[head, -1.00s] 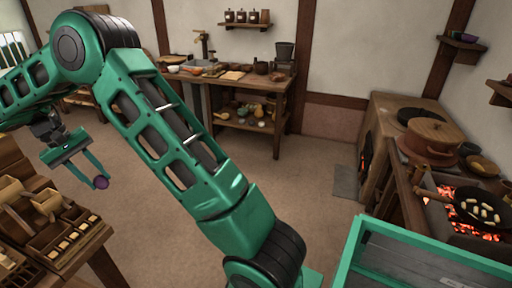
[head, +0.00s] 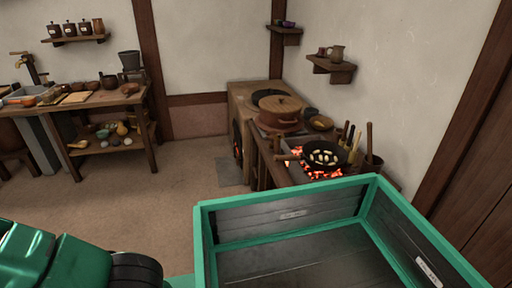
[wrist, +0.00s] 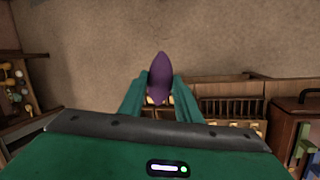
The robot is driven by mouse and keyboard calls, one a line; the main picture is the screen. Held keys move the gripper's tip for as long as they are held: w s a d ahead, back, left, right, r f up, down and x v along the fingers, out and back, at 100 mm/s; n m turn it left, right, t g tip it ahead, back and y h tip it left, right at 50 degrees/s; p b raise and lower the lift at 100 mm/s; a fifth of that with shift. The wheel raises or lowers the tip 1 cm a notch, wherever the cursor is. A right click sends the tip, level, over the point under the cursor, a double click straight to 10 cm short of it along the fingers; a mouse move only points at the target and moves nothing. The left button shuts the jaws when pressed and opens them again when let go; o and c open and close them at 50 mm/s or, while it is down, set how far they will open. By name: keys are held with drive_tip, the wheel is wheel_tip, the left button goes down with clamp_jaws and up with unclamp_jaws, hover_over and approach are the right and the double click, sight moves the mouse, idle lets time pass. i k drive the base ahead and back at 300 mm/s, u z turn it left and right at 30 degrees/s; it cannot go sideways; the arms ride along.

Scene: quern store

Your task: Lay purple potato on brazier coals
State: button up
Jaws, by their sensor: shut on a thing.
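The purple potato (wrist: 160,78) is held between the two fingers of my gripper (wrist: 160,95) in the wrist view, with its pointed end sticking out past the fingertips. The floor and wooden furniture show beyond it. The head view does not show my gripper or the potato. The brazier coals (head: 328,174) glow orange in the counter on the right of the head view. A black pan (head: 325,155) with several pale pieces sits over part of them and hides some of the coals.
A lidded brown pot (head: 278,115) stands on the stove behind the brazier. Upright utensils and a wooden cup (head: 373,164) stand to the brazier's right. My green-rimmed tray fills the near foreground. A work table (head: 100,98) stands at the back left; open floor lies between.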

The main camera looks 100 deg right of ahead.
sight(300, 154)
drive_tip(key=u, duration=0.2)
drive_tip(key=k, duration=0.5)
drive_tip(key=z, duration=4.05)
drive_tip(key=k, duration=0.25)
drive_tip(key=u, duration=0.35)
